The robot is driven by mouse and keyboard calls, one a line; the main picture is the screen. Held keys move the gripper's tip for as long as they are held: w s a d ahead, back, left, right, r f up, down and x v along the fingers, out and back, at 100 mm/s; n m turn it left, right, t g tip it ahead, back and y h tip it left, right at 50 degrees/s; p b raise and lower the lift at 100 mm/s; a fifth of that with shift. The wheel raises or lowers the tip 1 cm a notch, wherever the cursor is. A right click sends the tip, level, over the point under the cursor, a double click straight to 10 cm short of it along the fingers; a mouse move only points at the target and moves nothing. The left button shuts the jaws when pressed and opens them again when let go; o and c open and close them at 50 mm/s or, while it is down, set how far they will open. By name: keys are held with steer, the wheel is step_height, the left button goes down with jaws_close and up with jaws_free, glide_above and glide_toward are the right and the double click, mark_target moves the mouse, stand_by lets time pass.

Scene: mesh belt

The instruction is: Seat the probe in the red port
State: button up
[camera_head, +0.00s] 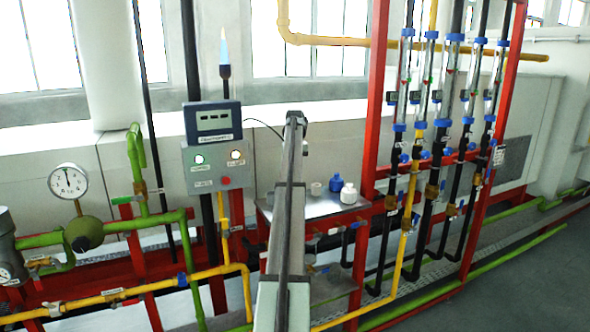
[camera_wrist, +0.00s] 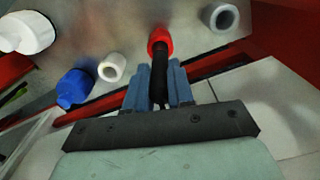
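The red port (camera_wrist: 160,37) is a short red ring on the metal shelf, at the top centre of the wrist view. The black probe (camera_wrist: 160,80) is held between the blue fingers of my gripper (camera_wrist: 159,74), which is shut on it. The probe's far end overlaps the red port's opening. I cannot tell whether its tip is inside the port or just in front of it. In the head view my arm hides the gripper, the probe and the red port.
The metal shelf (camera_wrist: 125,27) also holds a white ring port (camera_wrist: 112,67) left of the probe, a grey-white ring port (camera_wrist: 222,18) to the right, a blue object (camera_wrist: 75,88) and a white one (camera_wrist: 30,32). Red frame posts (camera_head: 370,100) and pipes stand close by.

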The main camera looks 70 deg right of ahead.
steer(key=o, duration=0.4)
steer(key=shift+o, duration=0.2)
steer(key=shift+r, duration=0.15)
step_height(320, 180, up, 7)
steer(key=shift+f, duration=0.1)
steer(key=shift+r, duration=0.4)
